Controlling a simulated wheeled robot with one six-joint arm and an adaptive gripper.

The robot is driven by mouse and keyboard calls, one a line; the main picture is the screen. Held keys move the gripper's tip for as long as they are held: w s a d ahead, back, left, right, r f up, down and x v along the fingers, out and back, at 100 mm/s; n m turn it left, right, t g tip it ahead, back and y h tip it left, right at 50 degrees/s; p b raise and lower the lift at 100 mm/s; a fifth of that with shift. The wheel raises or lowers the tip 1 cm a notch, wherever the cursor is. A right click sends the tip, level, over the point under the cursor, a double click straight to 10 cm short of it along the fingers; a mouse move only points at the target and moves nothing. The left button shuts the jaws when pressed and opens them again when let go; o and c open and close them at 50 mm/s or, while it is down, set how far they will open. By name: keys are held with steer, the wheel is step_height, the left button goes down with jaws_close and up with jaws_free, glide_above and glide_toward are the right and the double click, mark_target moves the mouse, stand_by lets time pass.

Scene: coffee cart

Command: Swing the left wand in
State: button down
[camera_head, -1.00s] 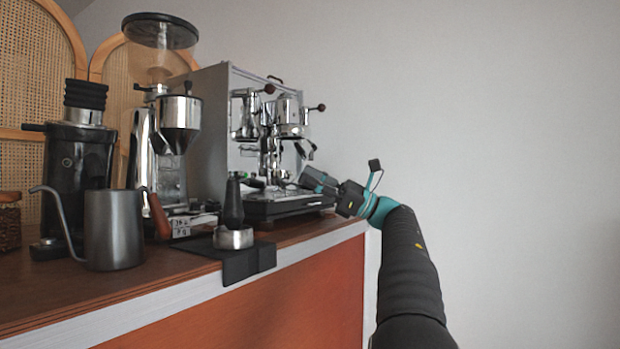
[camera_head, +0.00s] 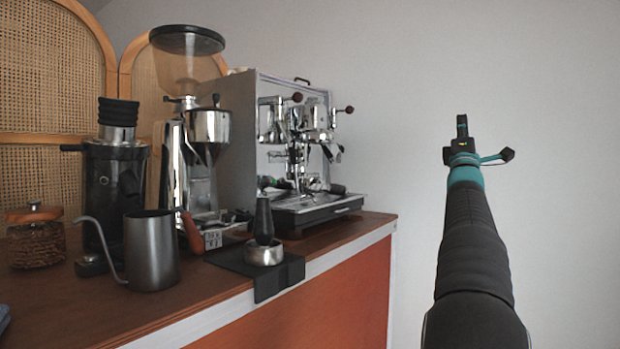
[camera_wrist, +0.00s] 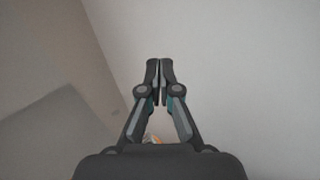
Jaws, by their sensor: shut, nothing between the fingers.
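The chrome espresso machine (camera_head: 305,140) stands on the far right part of the wooden counter. Its front carries chrome group parts and dark knobs. A thin steel wand (camera_head: 327,152) shows at the right of the front; the left wand cannot be told clearly from the other chrome parts. My gripper (camera_head: 461,118) is raised in front of the bare wall, to the right of the machine and well apart from it. In the wrist view my gripper (camera_wrist: 159,68) has its fingertips together with nothing between them, against blank wall or ceiling.
A grinder (camera_head: 207,130), a black grinder (camera_head: 115,180), a grey kettle (camera_head: 150,255) and a lidded jar (camera_head: 36,245) stand left of the machine. A tamper (camera_head: 263,225) stands on a black mat (camera_head: 280,275) at the counter's front edge. The space right of the counter is free.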

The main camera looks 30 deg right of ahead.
steer(key=w+d+f+m+g+y+p, duration=0.1)
steer(key=d+f+m+g+y, duration=0.45)
steer(key=d+f+m, duration=0.4)
steer(key=w+a+f+t+y, duration=0.2)
steer(key=w+a+f+y, duration=0.6)
steer(key=f, duration=0.3)
steer(key=w+a+r+n+t+y, duration=0.1)
steer(key=w+a+n+t+y, duration=0.15)
steer(key=a+y, duration=1.1)
steer(key=s+a+r+n+g+y, duration=0.1)
steer(key=s+a+r+n+y, duration=0.2)
steer(key=a, duration=0.4)
steer(key=s+a+r+n+g+y, duration=0.1)
steer(key=s+a+n+g+y, duration=0.15)
steer(key=a+y, duration=0.35)
steer(key=shift+n+t+h, duration=0.35)
steer(key=shift+n+h, duration=0.1)
steer(key=shift+h, duration=0.05)
steer(key=x, duration=0.4)
steer(key=p+x, duration=0.1)
steer(key=x, duration=0.4)
steer(key=s+a+p+x, duration=0.1)
steer(key=x, duration=0.4)
